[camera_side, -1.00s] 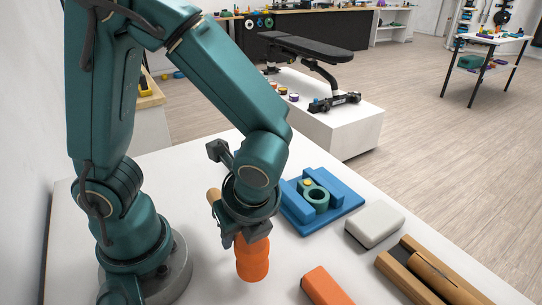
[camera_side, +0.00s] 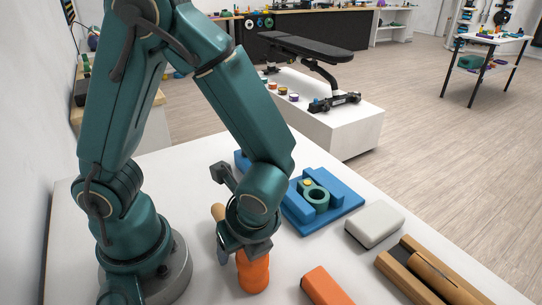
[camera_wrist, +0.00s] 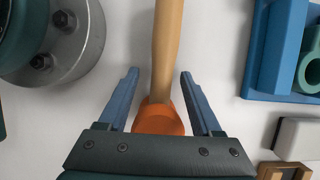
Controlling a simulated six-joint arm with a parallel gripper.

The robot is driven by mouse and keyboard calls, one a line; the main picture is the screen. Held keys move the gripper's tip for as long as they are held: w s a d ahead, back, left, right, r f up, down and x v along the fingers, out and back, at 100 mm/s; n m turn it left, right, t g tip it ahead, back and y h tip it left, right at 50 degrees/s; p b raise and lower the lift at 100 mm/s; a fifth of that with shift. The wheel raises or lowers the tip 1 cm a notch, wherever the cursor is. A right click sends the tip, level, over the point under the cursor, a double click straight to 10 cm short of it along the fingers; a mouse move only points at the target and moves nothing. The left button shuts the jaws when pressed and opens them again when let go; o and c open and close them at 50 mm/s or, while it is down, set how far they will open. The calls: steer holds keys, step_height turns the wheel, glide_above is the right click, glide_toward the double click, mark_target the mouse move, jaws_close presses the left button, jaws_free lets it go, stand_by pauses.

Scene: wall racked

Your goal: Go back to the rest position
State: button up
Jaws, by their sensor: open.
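My gripper (camera_wrist: 160,72) is open, with its two blue-grey fingers spread apart on either side of an orange piece (camera_wrist: 160,118) and a wooden rod (camera_wrist: 167,50). There are gaps between the fingers and the rod. In the side view my gripper (camera_side: 236,258) is low over the white table, and one finger shows left of the orange piece (camera_side: 253,272). The rod's tan end (camera_side: 217,212) shows left of my wrist. The rod and orange piece look joined in the wrist view; the gripper hides part of them.
A blue fixture (camera_side: 345,204) with a green ring part (camera_side: 314,196) is to the right. A pale block (camera_side: 375,224), a wooden tray (camera_side: 410,283) and an orange block (camera_side: 326,287) lie nearer the front. Bare white table (camera_side: 205,185) shows behind my gripper.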

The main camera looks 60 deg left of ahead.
steer(key=shift+f, duration=0.15)
steer(key=v, duration=0.3)
steer(key=shift+d+r, duration=0.2)
steer(key=shift+r, duration=0.1)
steer(key=shift+w+d+r, duration=0.1)
steer(key=shift+d+r, duration=0.05)
steer(key=shift+r, duration=0.45)
steer(key=a+r+n+t+h, duration=0.1)
steer(key=r+n+t+h, duration=0.1)
steer(key=r+n, duration=0.3)
steer(key=a+r+n+t+h, duration=0.2)
steer(key=r+n, duration=0.3)
steer(key=n, duration=0.8)
steer(key=shift+w+a+r+t, duration=0.15)
steer(key=shift+w+a+t, duration=0.15)
steer(key=shift+t, duration=0.5)
